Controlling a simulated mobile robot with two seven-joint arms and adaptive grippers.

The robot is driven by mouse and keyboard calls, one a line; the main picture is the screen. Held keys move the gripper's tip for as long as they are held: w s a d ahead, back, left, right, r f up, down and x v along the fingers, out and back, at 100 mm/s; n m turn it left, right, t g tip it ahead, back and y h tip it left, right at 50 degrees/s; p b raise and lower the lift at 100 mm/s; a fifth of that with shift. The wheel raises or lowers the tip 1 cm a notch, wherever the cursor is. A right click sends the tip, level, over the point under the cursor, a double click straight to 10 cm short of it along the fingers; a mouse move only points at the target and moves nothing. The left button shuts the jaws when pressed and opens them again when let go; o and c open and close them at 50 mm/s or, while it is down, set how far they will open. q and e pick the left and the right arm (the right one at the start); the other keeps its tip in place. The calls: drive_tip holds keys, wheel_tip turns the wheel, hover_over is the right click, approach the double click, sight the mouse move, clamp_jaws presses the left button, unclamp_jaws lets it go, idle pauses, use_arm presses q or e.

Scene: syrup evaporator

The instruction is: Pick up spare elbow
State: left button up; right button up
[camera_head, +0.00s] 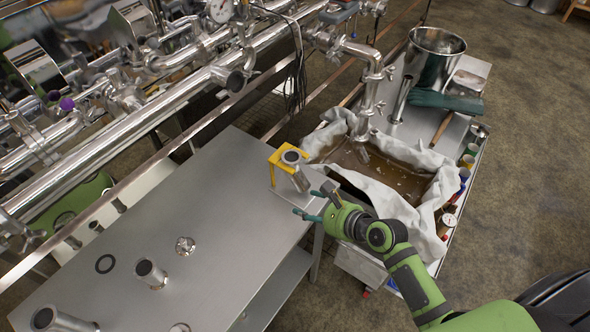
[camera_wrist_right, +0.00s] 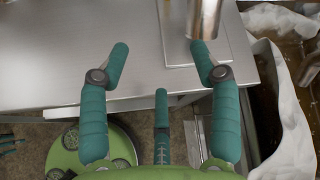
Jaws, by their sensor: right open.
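The spare elbow, a shiny metal pipe bend (camera_head: 301,181), rests in a yellow stand (camera_head: 285,157) near the right end of the steel table. Its dark round opening faces up, and its other end slants down towards my right gripper. My right gripper (camera_head: 310,203) is open and empty beside the table's right edge, just short of the elbow. In the right wrist view its teal fingers (camera_wrist_right: 160,52) are spread, and the elbow's lower end (camera_wrist_right: 204,18) shows beyond the right fingertip, apparently not between the fingers. My left gripper is not in view.
The steel table (camera_head: 225,215) carries a black ring (camera_head: 105,264), a small metal fitting (camera_head: 185,246) and a short pipe piece (camera_head: 150,273). Right of it stands a cloth-lined tray (camera_head: 400,206) of brown liquid, with a metal bucket (camera_head: 431,58) behind. Pipework runs along the back.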

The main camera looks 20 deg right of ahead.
sight(299, 181)
drive_tip(key=w+m, duration=0.1)
drive_tip(key=m, duration=0.1)
drive_tip(key=w+d+r+m+t, duration=0.1)
drive_tip(key=m, duration=0.1)
drive_tip(key=w+r+m+t, duration=0.1)
drive_tip(key=w+m, duration=0.1)
drive_tip(key=shift+w+d+r, duration=0.1)
drive_tip(key=shift+d+r, duration=0.15)
drive_tip(key=shift+d, duration=0.15)
drive_tip(key=shift+p+x, duration=0.3)
drive_tip(key=shift+x, duration=3.1)
drive_tip(key=c, duration=1)
